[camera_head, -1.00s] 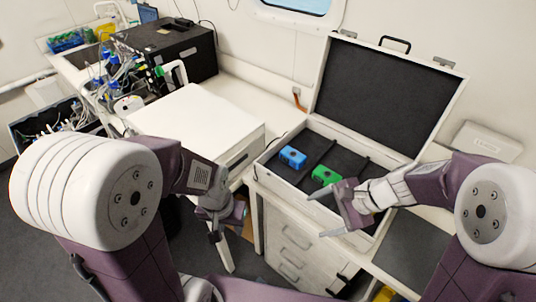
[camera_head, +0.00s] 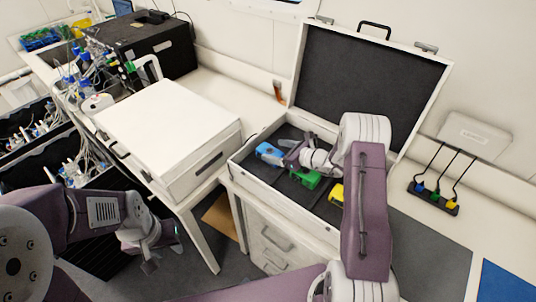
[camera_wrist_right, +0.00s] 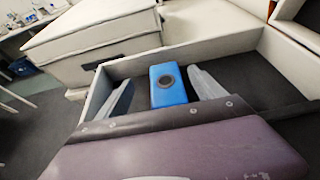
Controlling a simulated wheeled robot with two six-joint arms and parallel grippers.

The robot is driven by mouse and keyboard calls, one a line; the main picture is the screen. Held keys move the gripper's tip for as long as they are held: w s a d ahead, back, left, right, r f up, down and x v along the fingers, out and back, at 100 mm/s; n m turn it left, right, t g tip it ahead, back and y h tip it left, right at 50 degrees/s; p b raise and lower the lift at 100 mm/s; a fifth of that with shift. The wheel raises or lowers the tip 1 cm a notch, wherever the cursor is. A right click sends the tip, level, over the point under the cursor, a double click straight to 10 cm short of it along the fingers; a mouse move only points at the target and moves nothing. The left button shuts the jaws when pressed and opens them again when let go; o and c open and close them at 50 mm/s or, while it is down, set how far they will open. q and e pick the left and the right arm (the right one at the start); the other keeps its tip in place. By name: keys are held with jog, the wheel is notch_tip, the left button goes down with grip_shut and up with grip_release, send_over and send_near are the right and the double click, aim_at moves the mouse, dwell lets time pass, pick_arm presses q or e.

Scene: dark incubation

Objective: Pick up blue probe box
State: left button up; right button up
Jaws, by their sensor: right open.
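The blue probe box (camera_head: 267,150) lies in the left compartment of the open white case (camera_head: 290,205). In the right wrist view the blue probe box (camera_wrist_right: 168,84), with a dark round spot on top, sits between the two fingers of my right gripper (camera_wrist_right: 160,76). The fingers are open, one on each side, with visible gaps. In the head view my right gripper (camera_head: 285,151) reaches into the case from the right and partly covers the box. My left gripper (camera_head: 163,258) hangs low at the left, away from the case; its jaw opening is unclear.
A green box (camera_head: 305,179) and a yellow box (camera_head: 337,194) lie in other compartments. The case's raised lid (camera_head: 365,85) stands behind. A closed white case (camera_head: 170,130) is to the left. A dark strip with cables (camera_head: 432,198) lies on the right of the bench.

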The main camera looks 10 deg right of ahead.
aim_at(265, 147)
jog(key=shift+x, duration=1)
jog(key=p+x, duration=0.1)
jog(key=x, duration=0.1)
jog(key=p+x, duration=0.1)
jog(key=x, duration=0.1)
jog(key=shift+w+d+f, duration=0.1)
jog(key=shift+w+f, duration=0.25)
jog(key=shift+w, duration=0.05)
jog(key=shift+w+f, duration=0.15)
jog(key=shift+f, duration=0.05)
jog(key=shift+r, duration=0.1)
jog(key=c, duration=1.2)
grip_shut()
